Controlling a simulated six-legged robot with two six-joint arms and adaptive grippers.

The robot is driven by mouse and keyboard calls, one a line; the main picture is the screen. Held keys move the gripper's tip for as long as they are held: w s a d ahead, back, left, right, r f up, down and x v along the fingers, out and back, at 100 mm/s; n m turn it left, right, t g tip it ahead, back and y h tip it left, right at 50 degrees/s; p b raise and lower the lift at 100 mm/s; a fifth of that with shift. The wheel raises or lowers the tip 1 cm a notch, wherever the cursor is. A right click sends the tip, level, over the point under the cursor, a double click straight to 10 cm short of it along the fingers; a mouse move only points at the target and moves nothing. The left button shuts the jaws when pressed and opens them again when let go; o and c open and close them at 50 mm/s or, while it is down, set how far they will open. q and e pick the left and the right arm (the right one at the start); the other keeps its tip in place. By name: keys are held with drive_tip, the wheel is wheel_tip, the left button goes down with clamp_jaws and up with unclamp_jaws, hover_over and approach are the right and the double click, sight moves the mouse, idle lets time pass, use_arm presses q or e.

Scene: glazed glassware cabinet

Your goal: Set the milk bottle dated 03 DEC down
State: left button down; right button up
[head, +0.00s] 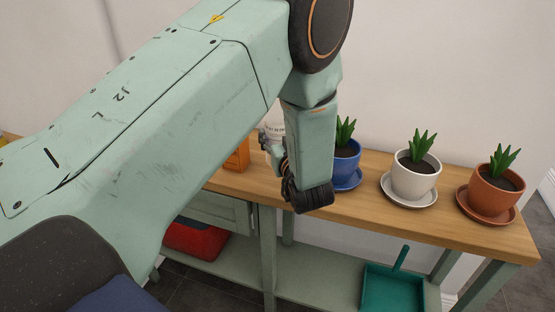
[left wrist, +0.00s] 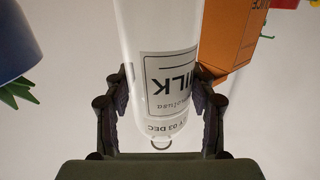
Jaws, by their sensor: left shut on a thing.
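The milk bottle (left wrist: 165,40) is white with a pale label reading MILK and 03 DEC. It appears upside down in the left wrist view. My left gripper (left wrist: 161,100) is shut on it, one finger on each side. In the head view the bottle (head: 274,127) shows only in part, behind my left gripper (head: 273,150) and wrist, over the back of the wooden bench top (head: 350,207). Its base is hidden there, so I cannot tell whether it touches the wood. My right gripper is not in view.
An orange carton (head: 238,157) stands just left of the bottle. To the right are potted plants in a blue pot (head: 346,170), a white pot (head: 414,180) and a terracotta pot (head: 494,190), on saucers. A teal dustpan (head: 393,287) and a red object (head: 195,240) are below.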

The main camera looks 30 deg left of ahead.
use_arm(q)
drive_tip(key=shift+w+d+f, duration=0.2)
drive_tip(key=shift+d+f, duration=0.05)
drive_tip(key=shift+f, duration=0.3)
drive_tip(key=f, duration=0.3)
drive_tip(key=shift+s+a+f, duration=0.15)
drive_tip(key=shift+s+a, duration=0.05)
drive_tip(key=shift+s, duration=0.05)
drive_tip(key=shift+w+f, duration=0.15)
drive_tip(key=shift+f, duration=0.2)
drive_tip(key=shift+d, duration=0.15)
drive_tip(key=shift+b, duration=0.3)
drive_tip(key=c, duration=0.9)
unclamp_jaws()
drive_tip(key=shift+f, duration=0.25)
drive_tip(key=o, duration=0.5)
drive_tip(key=shift+c, duration=0.2)
